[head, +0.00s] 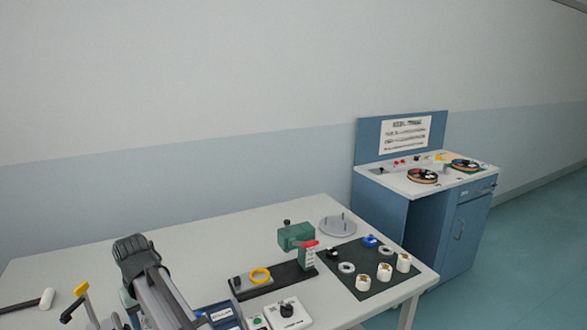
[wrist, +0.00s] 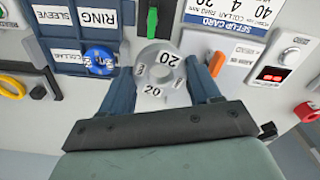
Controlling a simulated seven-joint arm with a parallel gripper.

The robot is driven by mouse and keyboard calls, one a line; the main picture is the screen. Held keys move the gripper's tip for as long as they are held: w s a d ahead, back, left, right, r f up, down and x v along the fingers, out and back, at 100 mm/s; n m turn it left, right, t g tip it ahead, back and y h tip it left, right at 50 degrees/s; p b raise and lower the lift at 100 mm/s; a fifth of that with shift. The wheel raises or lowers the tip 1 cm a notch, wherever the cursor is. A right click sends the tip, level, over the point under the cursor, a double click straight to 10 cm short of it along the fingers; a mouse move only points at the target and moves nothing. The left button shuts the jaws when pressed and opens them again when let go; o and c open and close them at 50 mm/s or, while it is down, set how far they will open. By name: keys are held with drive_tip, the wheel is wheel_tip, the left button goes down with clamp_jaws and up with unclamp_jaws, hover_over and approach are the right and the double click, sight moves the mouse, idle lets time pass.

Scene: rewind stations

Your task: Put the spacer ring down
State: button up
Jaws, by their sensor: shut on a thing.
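The spacer ring (wrist: 147,78) is a light grey ring marked 20, in the middle of the wrist view. My gripper (wrist: 164,72) has its two blue fingers on either side of it and is shut on it. A dark blue sorting tray (wrist: 62,30) lies just beyond, to the upper left, with labels reading SLEEVE, RING and COLLAR. A blue collar (wrist: 98,60) sits by the COLLAR label. I cannot tell how high the ring is above the table. In the head view I cannot make out the ring or the fingertips.
A setup card (wrist: 225,10) and a white box with a red display (wrist: 285,60) are at right.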

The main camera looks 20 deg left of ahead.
drive_tip(key=w+d+f+m, duration=0.1)
drive_tip(key=w+d+m, duration=0.1)
drive_tip(key=w+d, duration=0.55)
drive_tip(key=w+d+f+m, duration=0.15)
drive_tip(key=w+d, duration=0.25)
drive_tip(key=d, duration=0.7)
drive_tip(key=w+d+f+m, duration=0.1)
drive_tip(key=w+d+m, duration=0.2)
drive_tip(key=d, duration=1.4)
drive_tip(key=w+d+f+m, duration=0.1)
drive_tip(key=w+d+m, duration=0.2)
drive_tip(key=d, duration=1.4)
drive_tip(key=w+d+f+m, duration=0.1)
drive_tip(key=w+d+m, duration=0.2)
drive_tip(key=w+d, duration=0.5)
drive_tip(key=d, duration=0.9)
drive_tip(key=shift+w, duration=0.35)
drive_tip(key=shift+a, duration=0.1)
